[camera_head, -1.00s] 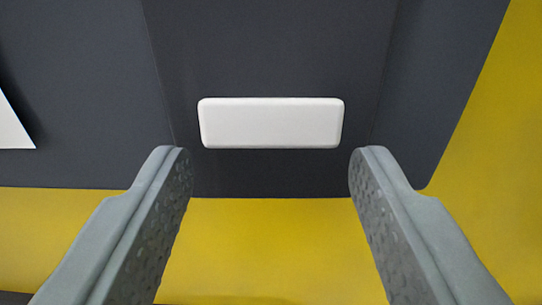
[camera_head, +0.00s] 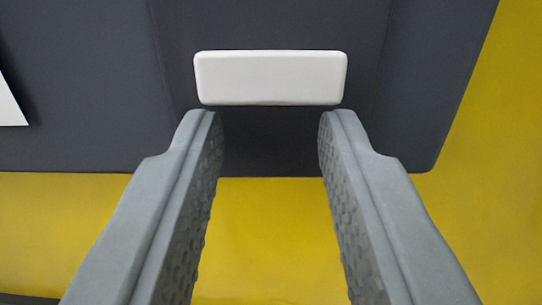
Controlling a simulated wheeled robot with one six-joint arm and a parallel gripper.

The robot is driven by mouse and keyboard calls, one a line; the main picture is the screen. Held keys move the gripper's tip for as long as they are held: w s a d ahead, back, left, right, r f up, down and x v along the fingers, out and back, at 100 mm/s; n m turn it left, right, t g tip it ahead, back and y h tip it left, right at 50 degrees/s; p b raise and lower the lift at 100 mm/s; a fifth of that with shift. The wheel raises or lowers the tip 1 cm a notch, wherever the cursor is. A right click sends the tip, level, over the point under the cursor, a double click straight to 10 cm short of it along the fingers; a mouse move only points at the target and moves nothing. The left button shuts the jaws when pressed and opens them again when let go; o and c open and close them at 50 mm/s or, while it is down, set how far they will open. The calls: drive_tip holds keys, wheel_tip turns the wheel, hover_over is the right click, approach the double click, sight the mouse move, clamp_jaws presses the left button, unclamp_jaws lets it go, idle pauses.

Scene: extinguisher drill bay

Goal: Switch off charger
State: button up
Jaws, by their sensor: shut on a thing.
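A white rounded bar (camera_head: 270,78), likely the charger's switch, is on a dark grey panel (camera_head: 265,25), upper middle. It lies level and is seen whole. My gripper (camera_head: 270,118) points at the panel, its two grey fingers drawn in just below the bar's lower edge. The fingertips stand under the left and right parts of the bar, and a gap shows between them.
Yellow surface (camera_head: 268,230) shows below the dark panel and along its right side. Part of a white plate (camera_head: 8,105) shows at the left edge. No loose object stands between the fingers and the panel.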

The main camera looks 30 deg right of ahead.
drive_tip(key=o, duration=1)
